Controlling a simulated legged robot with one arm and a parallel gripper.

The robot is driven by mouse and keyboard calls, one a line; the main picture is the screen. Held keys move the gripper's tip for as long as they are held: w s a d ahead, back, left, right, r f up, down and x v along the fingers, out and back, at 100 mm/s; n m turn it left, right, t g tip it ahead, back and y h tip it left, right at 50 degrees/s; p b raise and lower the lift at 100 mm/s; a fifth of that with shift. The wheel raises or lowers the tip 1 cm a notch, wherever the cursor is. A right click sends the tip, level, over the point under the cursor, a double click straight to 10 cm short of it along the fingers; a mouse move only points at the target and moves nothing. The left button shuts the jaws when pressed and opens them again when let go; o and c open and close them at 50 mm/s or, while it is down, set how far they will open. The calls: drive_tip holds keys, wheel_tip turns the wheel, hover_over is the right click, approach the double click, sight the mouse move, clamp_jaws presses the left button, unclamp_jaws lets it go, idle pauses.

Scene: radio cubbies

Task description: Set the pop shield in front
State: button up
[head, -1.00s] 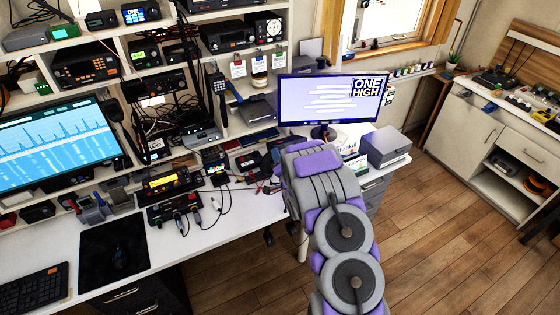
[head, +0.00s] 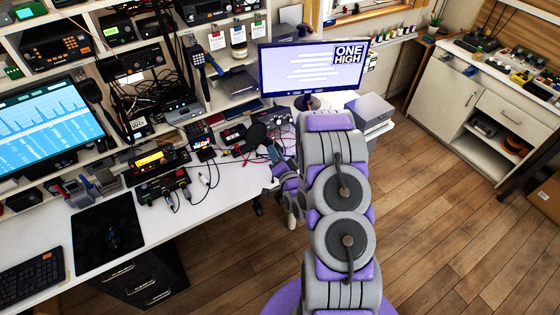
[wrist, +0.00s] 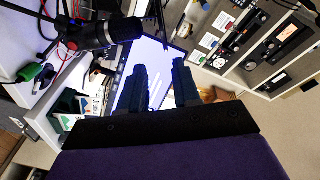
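A dark microphone (wrist: 95,34) on a thin boom shows at the upper left of the wrist view, left of my fingers and apart from them. In the head view a dark rounded object (head: 257,133) stands among cables on the desk; it may be the microphone or the pop shield. I cannot make out the pop shield for certain. My gripper (head: 273,156) is at the desk's front edge in the head view, partly hidden by my arm. In the wrist view my gripper's two dark fingers (wrist: 158,88) are apart, with only background showing between them.
The white desk (head: 225,198) carries radios, cables and a black mat (head: 108,235). A monitor (head: 312,68) reading "ONE HIGH" stands behind my gripper. A grey box (head: 369,110) sits at the desk's right end. Wooden floor (head: 430,190) lies open to the right.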

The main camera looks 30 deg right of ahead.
drive_tip(key=s+p, duration=0.2)
drive_tip(key=s, duration=0.1)
drive_tip(key=s+p, duration=0.1)
drive_tip(key=shift+s+a+r, duration=0.15)
drive_tip(key=shift+a+r, duration=0.1)
drive_tip(key=shift+r, duration=0.1)
drive_tip(key=shift+c, duration=0.4)
